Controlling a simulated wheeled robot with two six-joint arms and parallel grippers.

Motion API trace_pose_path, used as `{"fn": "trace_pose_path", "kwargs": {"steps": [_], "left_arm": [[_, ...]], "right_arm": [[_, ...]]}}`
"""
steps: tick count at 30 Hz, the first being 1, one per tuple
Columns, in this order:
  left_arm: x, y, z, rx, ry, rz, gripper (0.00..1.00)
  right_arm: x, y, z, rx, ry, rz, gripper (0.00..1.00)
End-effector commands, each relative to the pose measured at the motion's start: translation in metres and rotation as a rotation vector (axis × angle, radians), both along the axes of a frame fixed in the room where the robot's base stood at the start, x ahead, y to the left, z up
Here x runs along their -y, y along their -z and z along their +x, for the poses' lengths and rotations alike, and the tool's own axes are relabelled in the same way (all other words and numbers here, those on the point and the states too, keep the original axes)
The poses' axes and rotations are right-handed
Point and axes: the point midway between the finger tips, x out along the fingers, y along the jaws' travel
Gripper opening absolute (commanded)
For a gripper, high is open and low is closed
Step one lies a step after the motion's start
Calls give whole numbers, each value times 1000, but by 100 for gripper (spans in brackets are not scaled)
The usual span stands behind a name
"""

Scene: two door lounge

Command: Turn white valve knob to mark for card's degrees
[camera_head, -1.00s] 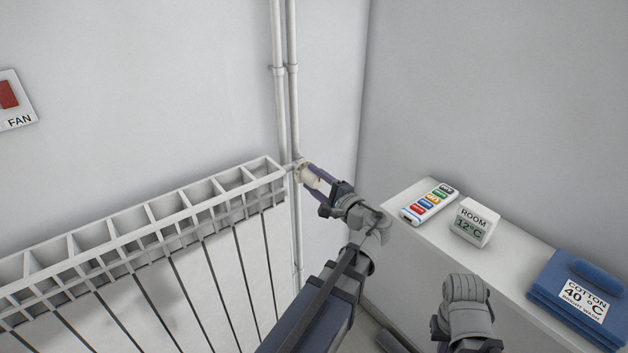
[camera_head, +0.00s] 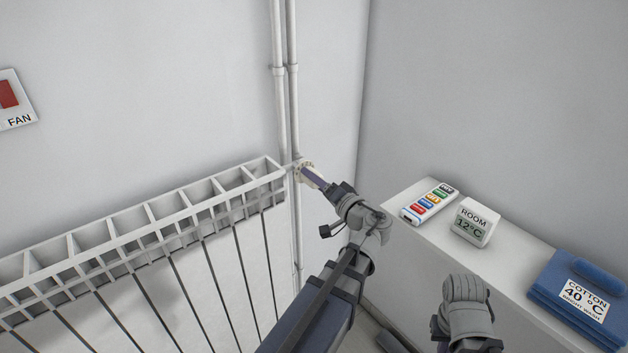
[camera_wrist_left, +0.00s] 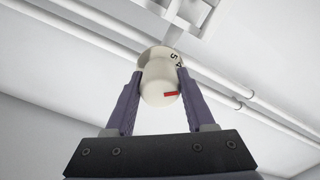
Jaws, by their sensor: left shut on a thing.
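The white valve knob (camera_wrist_left: 160,84) sits between the two purple fingers of my left gripper (camera_wrist_left: 157,85) in the left wrist view. The fingers are shut on it, one on each side. A red mark shows on the knob's face, to the right of its middle. Behind the knob is a pale dial collar (camera_wrist_left: 172,54) with black numbers; a 5 and a 4 can be read. In the head view the knob (camera_head: 304,168) is at the radiator's right end, mostly covered by my left gripper (camera_head: 309,173). My right gripper's jaws are not visible.
The white radiator (camera_head: 140,225) stands along the left wall, with vertical pipes (camera_head: 293,100) beside it. On the right ledge lie a remote (camera_head: 430,202), a ROOM 12°C display (camera_head: 474,222) and blue folded cloth with a COTTON 40°C label (camera_head: 583,300). A FAN switch (camera_head: 12,100) is on the wall.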

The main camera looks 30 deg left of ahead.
Motion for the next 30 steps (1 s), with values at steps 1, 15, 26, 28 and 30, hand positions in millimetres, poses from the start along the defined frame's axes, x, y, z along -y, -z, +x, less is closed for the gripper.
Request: {"fn": "trace_pose_path", "kwargs": {"steps": [1,15,26,28,30], "left_arm": [[0,1,-1,22,-1,-13,0],[0,2,-1,112,-2,-51,0],[0,2,-1,113,-2,-52,56],[0,2,-1,112,-2,-51,64],[0,1,-1,112,-1,-51,72]], "right_arm": [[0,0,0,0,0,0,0],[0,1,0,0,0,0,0],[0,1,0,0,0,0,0],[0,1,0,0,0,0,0],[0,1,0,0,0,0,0]]}}
